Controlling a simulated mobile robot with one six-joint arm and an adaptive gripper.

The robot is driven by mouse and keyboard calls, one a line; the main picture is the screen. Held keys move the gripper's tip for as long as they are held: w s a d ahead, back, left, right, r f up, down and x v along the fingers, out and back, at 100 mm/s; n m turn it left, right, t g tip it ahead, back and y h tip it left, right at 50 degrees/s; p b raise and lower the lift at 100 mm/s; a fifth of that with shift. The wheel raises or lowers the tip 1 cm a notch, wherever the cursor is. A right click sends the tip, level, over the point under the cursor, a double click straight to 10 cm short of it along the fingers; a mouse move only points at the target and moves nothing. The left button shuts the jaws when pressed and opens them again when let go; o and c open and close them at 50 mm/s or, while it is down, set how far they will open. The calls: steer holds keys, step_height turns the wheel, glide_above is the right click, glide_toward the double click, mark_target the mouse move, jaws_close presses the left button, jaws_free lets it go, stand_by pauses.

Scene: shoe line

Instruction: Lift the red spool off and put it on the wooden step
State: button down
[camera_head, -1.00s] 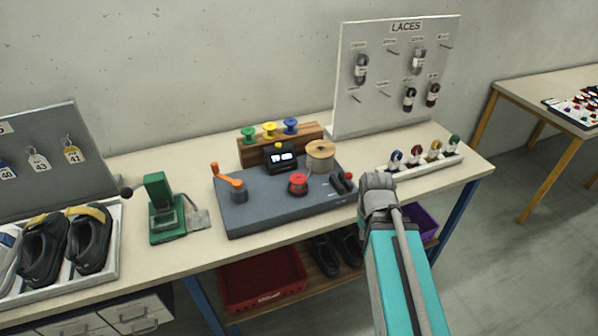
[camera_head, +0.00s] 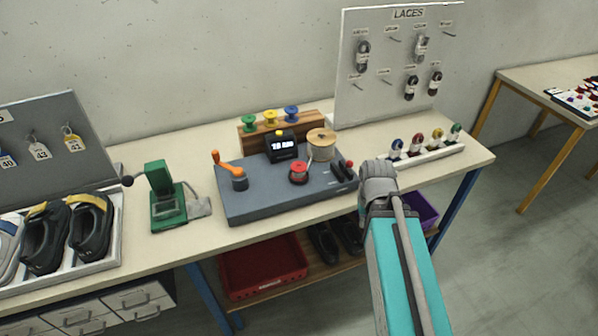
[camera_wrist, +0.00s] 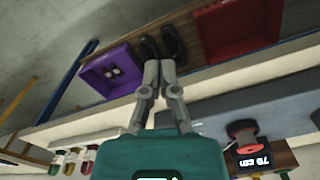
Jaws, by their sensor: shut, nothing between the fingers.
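The red spool (camera_head: 299,172) sits on the grey machine base (camera_head: 250,205), in front of the black display. It also shows in the wrist view (camera_wrist: 241,128), at the lower right. The wooden step (camera_head: 258,146) stands behind the base, with green (camera_head: 249,121), yellow (camera_head: 270,116) and blue (camera_head: 291,113) spools along its top. My gripper (camera_wrist: 160,68) is shut and empty. It is right of the base near the table's front edge, apart from the red spool. In the head view my arm hides its fingertips.
A large tan spool (camera_head: 321,146) and an orange crank (camera_head: 228,168) stand on the base around the red spool. A green device (camera_head: 165,200) is at left. A white rack of small lace spools (camera_head: 428,156) is at right. Red (camera_head: 262,270) and purple (camera_head: 424,210) bins sit below.

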steer(key=c, duration=1)
jaws_free()
steer(key=shift+w, duration=0.1)
steer(key=shift+c, duration=0.2)
steer(key=shift+o, duration=1.1)
steer(key=shift+w+a+r, duration=0.15)
steer(key=shift+w+r, duration=0.05)
steer(key=shift+w, duration=0.05)
steer(key=o, duration=0.8)
steer(key=w+a+r+n+p, duration=0.1)
steer(key=w, duration=0.1)
steer(key=w+a+r+n+p, duration=0.1)
steer(key=w+n, duration=0.1)
steer(key=w+a+r+n+p, duration=0.1)
steer(key=w, duration=0.1)
step_height(320, 180, up, 9)
steer(key=n+p, duration=0.9)
steer(key=n, duration=0.6)
glide_above(299, 166)
steer(key=shift+a+f, duration=0.1)
steer(key=shift+f, duration=0.15)
steer(key=shift+f, duration=0.1)
step_height(299, 166, down, 8)
steer(key=b, duration=0.8)
steer(key=shift+f+b, duration=0.2)
steer(key=shift+b, duration=0.15)
